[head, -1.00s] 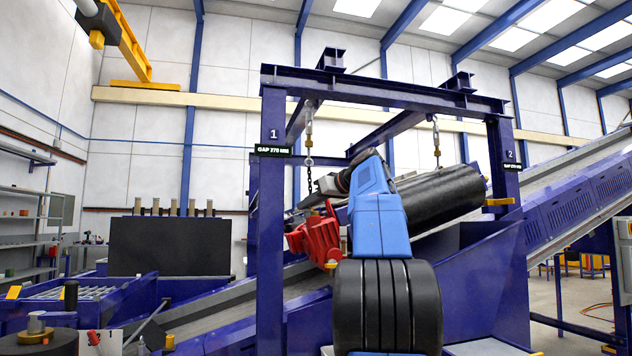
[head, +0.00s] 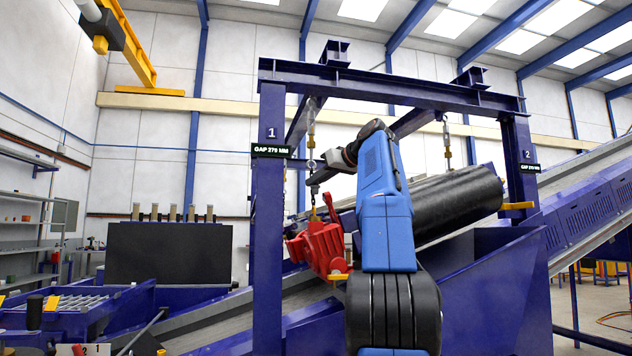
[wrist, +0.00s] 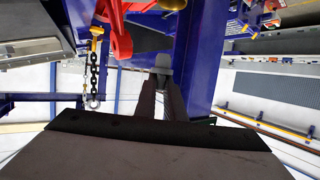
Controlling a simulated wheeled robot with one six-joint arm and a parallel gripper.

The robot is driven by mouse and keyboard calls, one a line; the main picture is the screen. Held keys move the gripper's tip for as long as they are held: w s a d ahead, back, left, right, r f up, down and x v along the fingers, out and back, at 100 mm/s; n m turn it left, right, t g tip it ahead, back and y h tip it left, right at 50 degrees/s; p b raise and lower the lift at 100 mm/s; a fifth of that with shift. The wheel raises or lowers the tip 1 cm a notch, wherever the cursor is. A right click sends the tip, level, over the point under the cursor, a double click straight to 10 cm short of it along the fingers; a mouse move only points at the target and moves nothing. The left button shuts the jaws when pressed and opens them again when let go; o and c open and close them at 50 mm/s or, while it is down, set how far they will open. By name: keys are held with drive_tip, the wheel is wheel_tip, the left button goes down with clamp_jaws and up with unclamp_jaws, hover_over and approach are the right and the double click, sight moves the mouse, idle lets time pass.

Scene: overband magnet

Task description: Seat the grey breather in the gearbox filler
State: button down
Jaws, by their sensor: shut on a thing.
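The grey breather (wrist: 163,62) is a small light-grey piece at the tips of my gripper (wrist: 161,88) in the wrist view. My gripper is shut on it. In the head view my gripper (head: 318,175) reaches left from the arm, beside a hanging chain and above the red gearbox (head: 321,247); the breather is too small to make out there. The red gearbox also shows in the wrist view (wrist: 119,38), left of the fingers and apart from the breather. I cannot make out the filler opening. My blue arm covers part of the space right of the gearbox.
A blue frame with a left post (head: 270,220) and top beam (head: 400,87) stands around the arm. Chains (head: 311,130) hang from it. A black cylinder (head: 460,205) lies tilted to the right of the arm. A sloping conveyor (head: 600,200) rises at right.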

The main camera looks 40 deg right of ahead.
drive_tip(key=shift+f, duration=2.8)
drive_tip(key=shift+f, duration=1.35)
drive_tip(key=c, duration=1.8)
unclamp_jaws()
drive_tip(key=shift+o, duration=0.2)
drive_tip(key=v, duration=1.7)
drive_tip(key=shift+s, duration=0.2)
drive_tip(key=shift+a, duration=0.15)
